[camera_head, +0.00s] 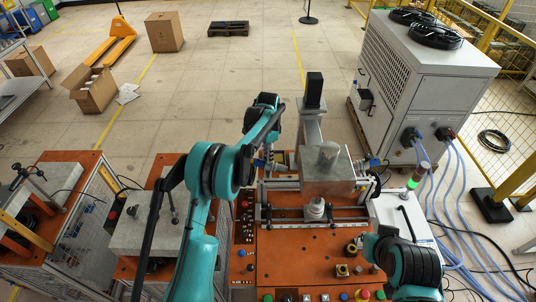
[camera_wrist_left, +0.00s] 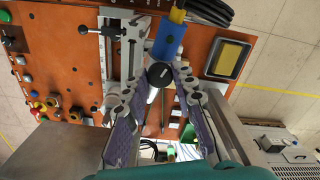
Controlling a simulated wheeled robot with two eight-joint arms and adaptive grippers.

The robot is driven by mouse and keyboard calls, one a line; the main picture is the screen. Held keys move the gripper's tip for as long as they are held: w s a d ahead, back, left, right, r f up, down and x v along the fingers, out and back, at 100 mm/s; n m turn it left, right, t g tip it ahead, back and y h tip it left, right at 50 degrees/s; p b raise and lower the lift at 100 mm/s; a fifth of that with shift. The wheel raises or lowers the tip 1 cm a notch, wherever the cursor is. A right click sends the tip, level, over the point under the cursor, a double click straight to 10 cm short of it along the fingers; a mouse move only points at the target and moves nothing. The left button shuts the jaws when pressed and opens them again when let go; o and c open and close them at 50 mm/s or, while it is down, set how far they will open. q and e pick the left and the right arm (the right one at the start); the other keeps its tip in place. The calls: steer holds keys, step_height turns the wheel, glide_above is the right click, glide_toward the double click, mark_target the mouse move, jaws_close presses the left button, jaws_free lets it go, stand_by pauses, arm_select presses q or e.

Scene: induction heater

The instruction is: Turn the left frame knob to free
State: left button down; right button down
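A round black knob (camera_wrist_left: 159,75) shows in the left wrist view at the left side of the metal frame (camera_wrist_left: 138,45). My left gripper (camera_wrist_left: 157,85) has its two fingers spread, with the knob between the fingertips; I cannot tell whether they touch it. In the head view the left gripper (camera_head: 268,160) is at the left end of the frame (camera_head: 335,184), small and partly hidden by my arm. My right gripper (camera_head: 367,244) is low at the right, mostly hidden by its wrist; its fingers are unclear.
A blue connector (camera_wrist_left: 168,42) with a yellow end and black cable lies just beyond the knob. A metal block (camera_head: 328,184) sits in the frame's middle. Several buttons (camera_head: 363,294) line the orange panel's front. A white chiller (camera_head: 425,70) stands at the back right.

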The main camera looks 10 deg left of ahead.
arm_select(q)
steer(key=shift+n+b, duration=0.85)
steer(key=shift+n, duration=0.05)
steer(key=shift+f+n+b, duration=0.1)
steer(key=shift+n+b, duration=0.75)
steer(key=shift+n, duration=0.35)
steer(key=n+b, duration=0.2)
steer(key=n, duration=0.2)
steer(key=shift+n, duration=0.3)
steer(key=c, duration=1.2)
jaws_free()
steer(key=shift+r, duration=0.25)
